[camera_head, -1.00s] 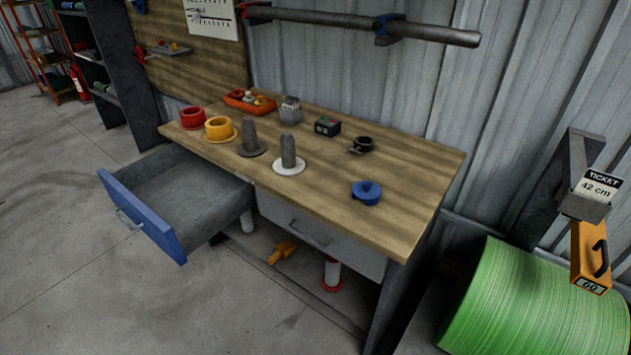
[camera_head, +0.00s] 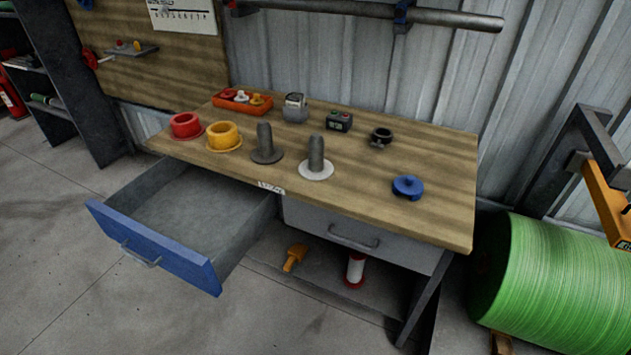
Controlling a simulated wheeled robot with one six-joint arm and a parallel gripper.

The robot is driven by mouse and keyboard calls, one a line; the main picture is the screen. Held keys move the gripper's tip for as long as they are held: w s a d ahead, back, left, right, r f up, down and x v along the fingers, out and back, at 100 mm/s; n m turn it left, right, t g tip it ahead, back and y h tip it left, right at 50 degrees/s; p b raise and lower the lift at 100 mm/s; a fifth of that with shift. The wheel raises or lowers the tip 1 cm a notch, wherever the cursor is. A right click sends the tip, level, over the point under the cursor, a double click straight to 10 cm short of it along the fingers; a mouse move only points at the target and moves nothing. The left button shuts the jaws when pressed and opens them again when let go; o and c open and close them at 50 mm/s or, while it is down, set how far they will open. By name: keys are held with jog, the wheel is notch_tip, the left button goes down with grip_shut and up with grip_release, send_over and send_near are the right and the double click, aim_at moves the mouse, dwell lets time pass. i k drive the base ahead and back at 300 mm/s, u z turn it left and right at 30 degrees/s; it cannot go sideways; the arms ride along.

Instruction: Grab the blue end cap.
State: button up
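The blue end cap (camera_head: 408,187) is a small round flanged piece with a raised top. It sits on the right part of the wooden workbench (camera_head: 370,200), near the front edge. Nothing touches it. My gripper does not show in the head camera view, so I cannot see whether it is open or shut.
Red (camera_head: 186,126) and yellow (camera_head: 224,136) caps and two grey posts (camera_head: 316,155) stand left of the blue cap. A black ring piece (camera_head: 381,137) is behind it. A blue-fronted drawer (camera_head: 150,250) juts out at front left. A green roll (camera_head: 565,285) lies at right.

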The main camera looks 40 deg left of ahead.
aim_at(409, 184)
jog(key=u, duration=0.45)
jog(key=i, duration=1)
